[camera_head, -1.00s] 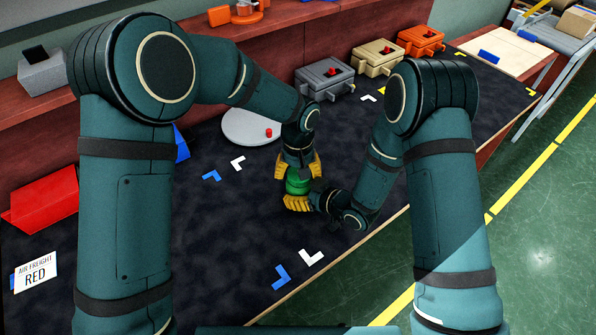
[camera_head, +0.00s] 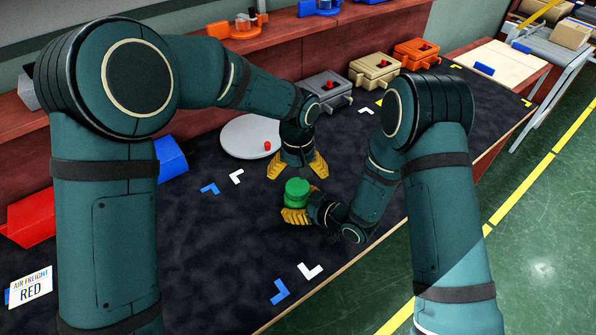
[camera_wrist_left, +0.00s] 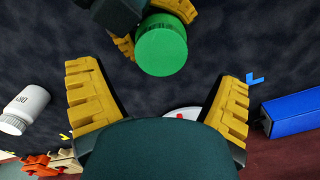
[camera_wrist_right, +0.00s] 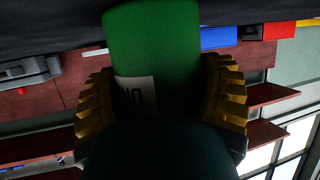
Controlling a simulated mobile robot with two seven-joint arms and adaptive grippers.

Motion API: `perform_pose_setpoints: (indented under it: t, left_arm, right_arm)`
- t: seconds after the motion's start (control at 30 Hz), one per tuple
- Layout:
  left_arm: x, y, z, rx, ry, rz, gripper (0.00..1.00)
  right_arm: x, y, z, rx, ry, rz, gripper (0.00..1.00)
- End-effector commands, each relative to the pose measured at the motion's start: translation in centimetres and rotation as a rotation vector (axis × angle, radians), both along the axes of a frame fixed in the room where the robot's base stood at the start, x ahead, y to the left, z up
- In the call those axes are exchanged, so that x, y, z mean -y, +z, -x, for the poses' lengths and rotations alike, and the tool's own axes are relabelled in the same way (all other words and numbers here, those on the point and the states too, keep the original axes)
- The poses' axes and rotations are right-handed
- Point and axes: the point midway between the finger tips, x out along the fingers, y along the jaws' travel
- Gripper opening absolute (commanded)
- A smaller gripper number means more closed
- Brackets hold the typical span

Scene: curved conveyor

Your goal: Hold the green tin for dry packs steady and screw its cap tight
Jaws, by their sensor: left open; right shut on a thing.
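The green tin (camera_head: 297,192) stands roughly upright in my right gripper (camera_head: 294,216), which is shut around its body from the right. In the right wrist view the tin (camera_wrist_right: 155,45) lies between both yellow fingers, with a pale label partly showing. The left wrist view shows its round green cap (camera_wrist_left: 162,50) on top, with a ridged edge. My left gripper (camera_head: 297,170) is open and empty, its fingers spread just behind and above the tin, apart from it. Whether the cap is fully tight cannot be told.
A round pale disc (camera_head: 245,138) with a red knob lies behind. Grey (camera_head: 326,90), tan (camera_head: 374,70) and orange (camera_head: 416,54) fixtures line the back. A white bottle (camera_wrist_left: 26,108) shows in the left wrist view. The dark mat (camera_head: 215,240) is clear in front.

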Motion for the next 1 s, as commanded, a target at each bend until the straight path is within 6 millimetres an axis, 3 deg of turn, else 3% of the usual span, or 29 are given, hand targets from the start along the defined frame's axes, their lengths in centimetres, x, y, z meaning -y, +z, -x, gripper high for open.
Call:
perform_pose_setpoints:
  t: [0.17, 0.63, 0.8, 1.0]
  left_arm:
    - [0.0, 0.4, 0.0, -0.005, 0.145, 0.002, 0.92]
    - [-0.1, 2.5, 0.0, -0.013, 0.825, 0.000, 0.92]
    - [-0.2, 2.9, 0.0, -0.012, 0.961, -0.001, 0.92]
    - [-0.2, 3.1, 0.0, -0.009, 1.008, 0.000, 0.92]
  right_arm:
    - [0.0, 0.0, 0.0, 0.001, 0.000, -0.001, 0.00]
    - [0.0, 0.0, 0.0, 0.001, 0.000, -0.001, 0.00]
    - [0.0, 0.0, 0.0, 0.001, 0.000, -0.001, 0.00]
    - [0.0, 0.0, 0.0, 0.001, 0.000, -0.001, 0.00]
